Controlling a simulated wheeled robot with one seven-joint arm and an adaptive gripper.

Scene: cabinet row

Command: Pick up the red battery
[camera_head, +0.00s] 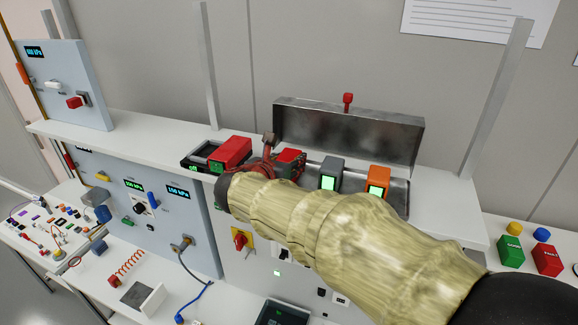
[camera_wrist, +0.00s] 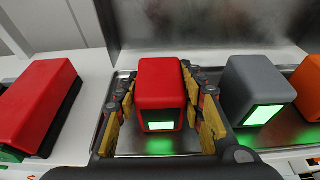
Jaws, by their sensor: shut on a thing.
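The red battery (camera_wrist: 160,85) is a rounded red block with a glowing green screen on its front. In the wrist view it stands upright between the two fingers of my gripper (camera_wrist: 162,115), which is shut on it, with yellow pads at its left and right sides. It stands in a metal tray (camera_wrist: 190,143), and green light shows on the tray below its screen; I cannot tell whether it touches the tray floor. In the head view the red battery (camera_head: 289,158) shows partly, behind my gripper (camera_head: 275,165) and arm.
A grey battery (camera_head: 331,172) and an orange battery (camera_head: 378,181) stand to the right. A red block (camera_head: 232,151) sits in a black holder to the left. The box's metal lid (camera_head: 345,132) stands open behind. The shelf's right end (camera_head: 450,222) is clear.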

